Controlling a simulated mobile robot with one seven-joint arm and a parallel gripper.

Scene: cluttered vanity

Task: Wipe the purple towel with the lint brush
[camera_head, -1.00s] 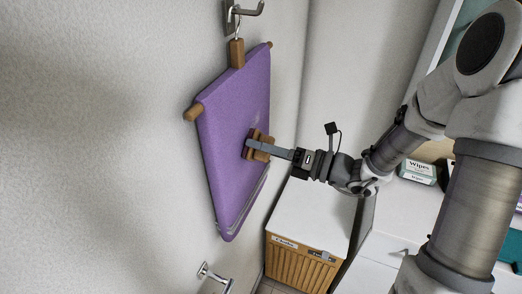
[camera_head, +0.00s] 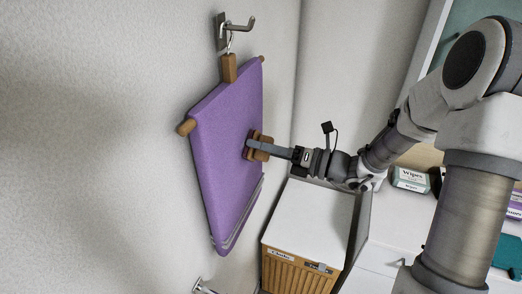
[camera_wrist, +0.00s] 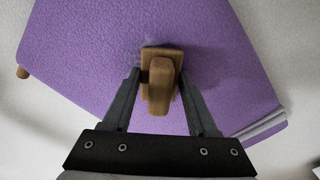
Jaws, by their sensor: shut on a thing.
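The purple towel (camera_head: 222,150) hangs on a wooden hanger from a metal hook on the wall, tilted in the picture. It also fills much of the wrist view (camera_wrist: 90,60). The lint brush (camera_head: 264,138) is a wooden block with a handle. In the wrist view the brush (camera_wrist: 160,85) lies between my fingers, its block against the towel's face or very close to it. My gripper (camera_head: 252,146) is shut on the brush handle at the towel's right part. The brush's underside is hidden.
The metal hook (camera_head: 236,27) holds the hanger. A white-topped box with a slatted wooden front (camera_head: 290,272) stands below right. A wipes box (camera_head: 411,179) is on the counter at right. A metal wall fitting (camera_head: 203,287) shows at the bottom.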

